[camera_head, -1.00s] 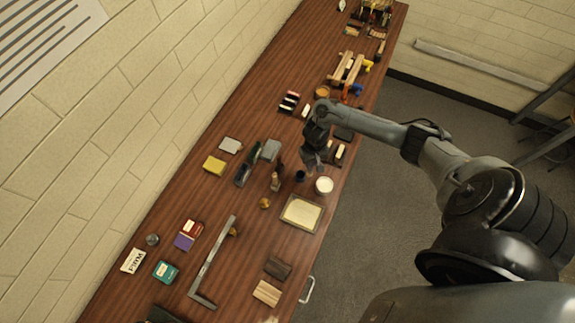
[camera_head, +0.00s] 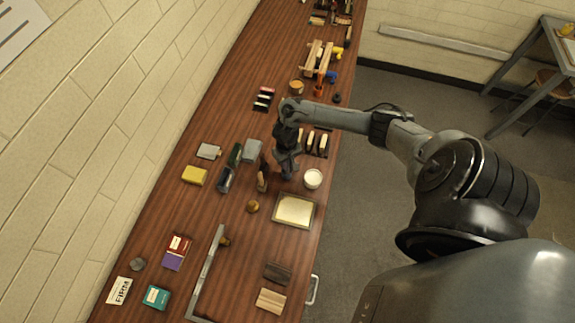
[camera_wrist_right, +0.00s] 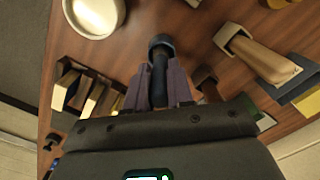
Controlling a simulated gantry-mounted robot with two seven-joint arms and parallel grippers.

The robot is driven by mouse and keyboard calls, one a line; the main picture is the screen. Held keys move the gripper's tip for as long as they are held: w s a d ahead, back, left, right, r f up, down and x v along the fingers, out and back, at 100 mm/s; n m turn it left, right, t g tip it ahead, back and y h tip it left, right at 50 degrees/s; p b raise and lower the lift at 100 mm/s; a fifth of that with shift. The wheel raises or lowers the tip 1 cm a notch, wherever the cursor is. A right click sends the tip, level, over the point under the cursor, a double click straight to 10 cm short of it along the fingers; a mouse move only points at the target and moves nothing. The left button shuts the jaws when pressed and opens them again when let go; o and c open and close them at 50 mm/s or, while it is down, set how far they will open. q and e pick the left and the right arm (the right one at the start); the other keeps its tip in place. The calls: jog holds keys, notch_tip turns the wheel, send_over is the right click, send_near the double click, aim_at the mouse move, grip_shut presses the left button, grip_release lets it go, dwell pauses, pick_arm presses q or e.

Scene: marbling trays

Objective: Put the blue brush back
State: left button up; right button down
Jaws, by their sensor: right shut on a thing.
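My right gripper (camera_head: 288,174) is low over the table, just left of a white round pot (camera_head: 313,179). In the right wrist view its fingers (camera_wrist_right: 165,85) are shut on the blue brush (camera_wrist_right: 159,58), a dark blue-grey piece with a rounded end. In the head view the gripper mostly hides the brush, and whether it touches the table cannot be told. A dark rack (camera_head: 325,143) with several pale-edged pieces stands behind the gripper; it also shows in the wrist view (camera_wrist_right: 75,88). My left gripper is out of view.
A wooden-handled tool (camera_head: 262,181) stands close to the gripper's left. A cream-filled tray (camera_head: 294,211) lies in front. A grey block (camera_head: 252,150) and a yellow sponge (camera_head: 194,175) are further left. Bare wood lies between the sponge and the red-purple box (camera_head: 177,250).

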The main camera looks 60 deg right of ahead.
jog(key=shift+f, duration=0.1)
dwell(0.3)
jog(key=c, duration=1)
grip_release()
